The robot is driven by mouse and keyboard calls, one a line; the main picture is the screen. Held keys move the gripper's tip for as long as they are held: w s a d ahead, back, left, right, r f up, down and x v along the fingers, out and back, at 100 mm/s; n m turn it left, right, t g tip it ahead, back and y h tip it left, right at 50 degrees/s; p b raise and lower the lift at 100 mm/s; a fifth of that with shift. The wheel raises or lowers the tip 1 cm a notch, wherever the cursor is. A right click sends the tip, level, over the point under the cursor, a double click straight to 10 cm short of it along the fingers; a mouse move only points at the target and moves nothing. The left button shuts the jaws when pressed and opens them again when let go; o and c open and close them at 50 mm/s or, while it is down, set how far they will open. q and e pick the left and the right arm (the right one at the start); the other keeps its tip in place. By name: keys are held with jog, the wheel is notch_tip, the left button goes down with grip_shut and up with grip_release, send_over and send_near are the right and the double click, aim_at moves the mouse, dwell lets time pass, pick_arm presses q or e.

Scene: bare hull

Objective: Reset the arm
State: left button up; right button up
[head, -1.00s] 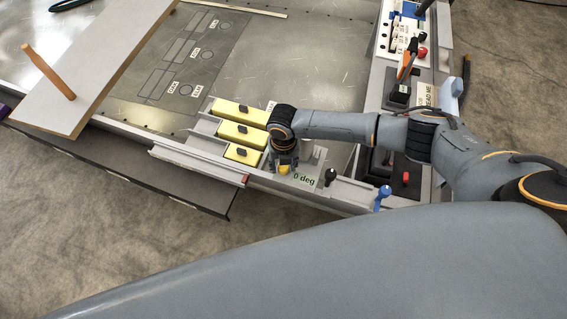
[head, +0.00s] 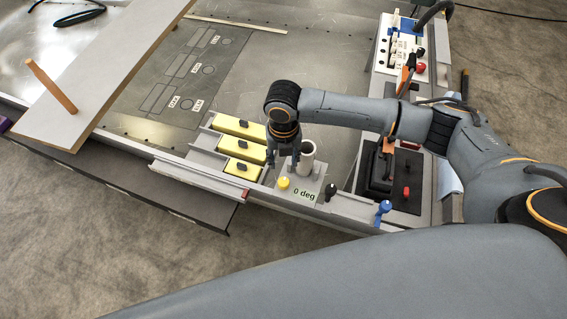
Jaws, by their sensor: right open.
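My right arm comes in from the right and reaches over the bench. Its gripper (head: 283,158) points down and is open, with nothing visible between the fingers. It is above and just left of a small plate labelled "0 deg" (head: 303,194). On that plate are a yellow knob (head: 284,183) and a short pale upright tube (head: 307,155), both apart from the fingers as far as I can see. My left gripper is not in view.
Several yellow blocks with black knobs (head: 240,168) sit in a grey stepped holder left of the gripper. A white board with a wooden peg (head: 52,86) lies at left. Black and blue knobs (head: 382,208) and a switch panel (head: 403,50) are at right.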

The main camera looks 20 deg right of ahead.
dwell(0.5)
jog(key=s+a+r+m+t+y, duration=0.15)
jog(key=s+a+m+y, duration=0.25)
jog(key=s+a+m, duration=0.75)
jog(key=s+d+m+t+h, duration=0.15)
jog(key=s+d+m, duration=0.25)
jog(key=d+m, duration=0.6)
jog(key=s+d+m+h, duration=0.3)
jog(key=s+d+m, duration=0.1)
jog(key=d+m, duration=0.6)
notch_tip(320, 180, down, 27)
jog(key=s+a, duration=0.1)
jog(key=s, duration=0.1)
jog(key=s+d+f+g, duration=0.2)
jog(key=s+f, duration=1.3)
jog(key=s, duration=0.1)
jog(key=shift+d+f, duration=0.3)
jog(key=shift+d, duration=0.05)
